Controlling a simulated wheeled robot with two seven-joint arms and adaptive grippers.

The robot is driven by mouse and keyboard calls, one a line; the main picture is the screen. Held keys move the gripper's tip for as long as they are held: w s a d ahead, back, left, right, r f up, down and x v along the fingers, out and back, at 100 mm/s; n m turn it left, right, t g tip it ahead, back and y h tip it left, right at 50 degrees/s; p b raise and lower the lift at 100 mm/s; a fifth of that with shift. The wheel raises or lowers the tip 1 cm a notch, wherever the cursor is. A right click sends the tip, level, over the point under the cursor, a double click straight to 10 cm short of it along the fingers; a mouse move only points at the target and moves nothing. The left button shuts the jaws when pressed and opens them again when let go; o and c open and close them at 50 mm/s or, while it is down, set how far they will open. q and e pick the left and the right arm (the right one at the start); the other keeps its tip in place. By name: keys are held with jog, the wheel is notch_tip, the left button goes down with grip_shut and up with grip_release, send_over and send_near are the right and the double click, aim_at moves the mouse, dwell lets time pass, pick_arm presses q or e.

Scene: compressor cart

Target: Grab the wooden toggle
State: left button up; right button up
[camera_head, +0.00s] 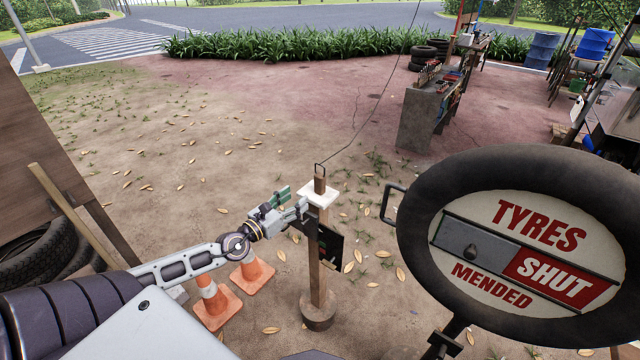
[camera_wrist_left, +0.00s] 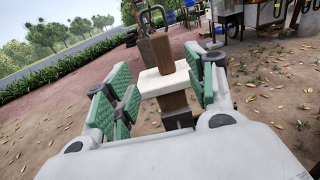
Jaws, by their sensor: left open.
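A short upright brown wooden piece (camera_head: 319,186), which looks like the toggle, stands through a white square plate (camera_head: 319,198) on top of a wooden post (camera_head: 318,265). A metal loop with a thin wire is at its top. My left gripper (camera_head: 294,206) is open just to the left of the post top, near plate height. In the left wrist view the wooden piece (camera_wrist_left: 160,52) stands ahead between the green-padded fingers (camera_wrist_left: 160,88), which do not visibly touch it. My right gripper is not in view.
A round tyre-framed sign (camera_head: 525,245) reading "TYRES SHUT MENDED" fills the right side. Orange cones (camera_head: 252,272) stand left of the post. A dark board (camera_head: 331,246) hangs on the post. A workbench (camera_head: 425,115) is at the back right. Open ground lies behind the post.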

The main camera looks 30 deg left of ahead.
aim_at(317, 183)
pick_arm(q)
jog(key=shift+w+d+p, duration=0.2)
jog(key=shift+w+p, duration=0.2)
jog(key=shift+w, duration=1)
jog(key=shift+w+d+p, duration=0.15)
jog(key=shift+w+p, duration=0.2)
jog(key=shift+w, duration=1)
jog(key=shift+w+d, duration=0.1)
jog(key=shift+w, duration=0.95)
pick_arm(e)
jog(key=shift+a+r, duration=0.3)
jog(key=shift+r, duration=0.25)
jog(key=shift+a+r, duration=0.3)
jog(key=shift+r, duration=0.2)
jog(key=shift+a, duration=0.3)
pick_arm(q)
jog(key=shift+w+d+p, duration=0.1)
jog(key=shift+p, duration=0.2)
